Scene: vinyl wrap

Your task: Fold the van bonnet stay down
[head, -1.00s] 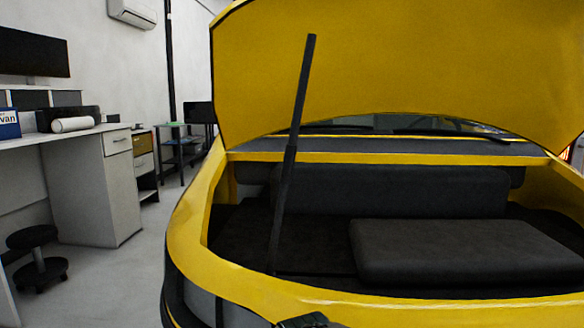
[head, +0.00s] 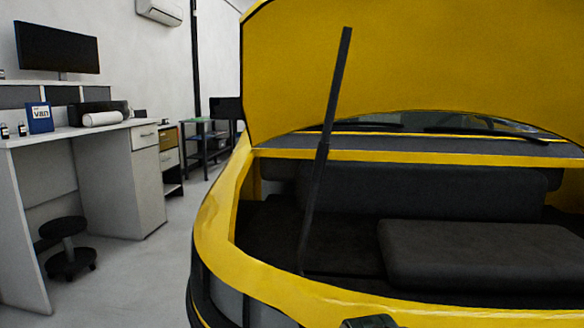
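The bonnet stay (head: 322,155) is a thin dark rod. It stands nearly upright at the left of the open front bay, leaning a little to the right at its top. Its lower end is by the bay's front edge. Its upper end shows against the underside of the raised yellow bonnet (head: 420,65); I cannot tell whether they touch. A dark piece at the bottom edge, in front of the van's yellow front rim, looks like the top of my gripper (head: 370,322). It is below and apart from the stay. Its fingers are out of frame.
The yellow van body (head: 215,225) fills the right side. A dark padded block (head: 480,252) lies in the bay. At left are a white desk (head: 105,190) with a monitor (head: 57,48) and a black stool (head: 66,248). Grey floor (head: 145,285) is free between desk and van.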

